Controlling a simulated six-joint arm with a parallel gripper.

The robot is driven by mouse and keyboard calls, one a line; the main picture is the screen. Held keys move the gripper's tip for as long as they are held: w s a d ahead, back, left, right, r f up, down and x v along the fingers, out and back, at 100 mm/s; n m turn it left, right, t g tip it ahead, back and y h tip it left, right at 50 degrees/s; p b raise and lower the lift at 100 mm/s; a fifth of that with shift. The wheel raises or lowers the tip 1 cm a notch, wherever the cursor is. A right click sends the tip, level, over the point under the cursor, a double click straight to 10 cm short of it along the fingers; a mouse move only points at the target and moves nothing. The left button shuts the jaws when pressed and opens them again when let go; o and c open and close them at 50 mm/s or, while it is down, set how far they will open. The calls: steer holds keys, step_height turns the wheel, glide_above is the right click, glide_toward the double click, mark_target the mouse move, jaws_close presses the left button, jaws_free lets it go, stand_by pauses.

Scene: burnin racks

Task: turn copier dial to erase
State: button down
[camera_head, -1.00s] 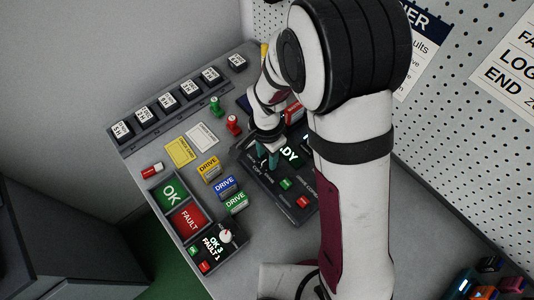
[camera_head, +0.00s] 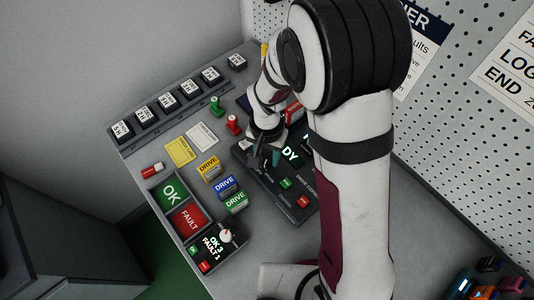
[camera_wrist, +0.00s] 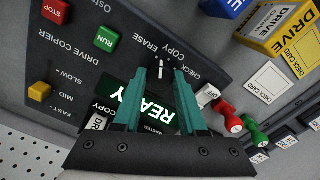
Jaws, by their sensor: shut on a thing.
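The drive copier (camera_head: 268,188) is a dark panel on the bench, partly covered by my arm in the head view. It fills the upper left of the wrist view (camera_wrist: 75,75). Its dial (camera_wrist: 161,69) has a white pointer mark and sits beside the labels COPY, ERASE and CHECK. I cannot tell exactly which label the mark meets. My gripper (camera_wrist: 160,76) has teal fingers on both sides of the dial and is shut on it. In the head view my gripper (camera_head: 266,158) hides the dial.
The copier's screen (camera_wrist: 158,108) glows READY, partly behind the fingers. Red stop (camera_wrist: 56,11) and green run (camera_wrist: 107,39) buttons are on the same panel. Yellow, blue and green drives (camera_head: 208,167) lie left of the copier. Red and green pegs stand close by.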

mark_target(267, 159)
steer(key=shift+n, duration=1.6)
steer(key=shift+c, duration=2.3)
jaws_free()
steer(key=shift+r, duration=0.1)
step_height(267, 159, up, 16)
